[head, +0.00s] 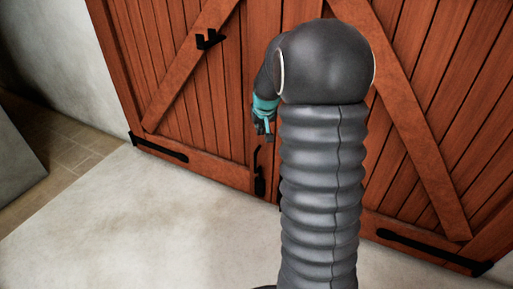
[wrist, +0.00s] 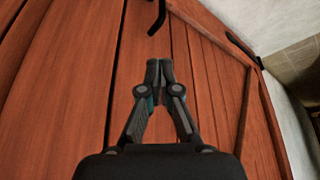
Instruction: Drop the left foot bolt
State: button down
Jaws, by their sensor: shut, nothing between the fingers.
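The left foot bolt (head: 259,178) is a slim black fitting low on the left door leaf, by the seam between the leaves. In the wrist view a black curved piece, which looks like this bolt (wrist: 157,17), shows at the top edge, partly cut off. I cannot tell whether the bolt is up or down. My gripper (head: 266,134) is above the bolt in the head view and apart from it. In the wrist view my gripper (wrist: 158,66) has its fingertips together, with nothing between them and a gap to the black piece.
The red-brown plank double door (head: 190,85) fills the back. A black bracket (head: 210,40) sits high on the left leaf. Black hinge straps lie low at left (head: 158,148) and right (head: 425,250). The pale floor (head: 130,220) in front is clear. My arm hides part of the right leaf.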

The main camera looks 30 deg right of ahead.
jog(key=shift+f, duration=0.1)
jog(key=x, duration=1.3)
jog(key=shift+f+b, duration=0.35)
jog(key=shift+b, duration=0.05)
jog(key=shift+f, duration=0.1)
notch_tip(320, 180, down, 6)
jog(key=b, duration=0.4)
jog(key=shift+r, duration=0.25)
jog(key=p, duration=0.3)
send_near(256, 151)
jog(key=shift+s+a+r, duration=0.1)
jog(key=shift+s+r, duration=0.2)
jog(key=shift+s, duration=0.25)
jog(key=shift+s+a+r, duration=0.1)
jog(key=shift+s+r, duration=0.15)
jog(key=shift+s, duration=0.3)
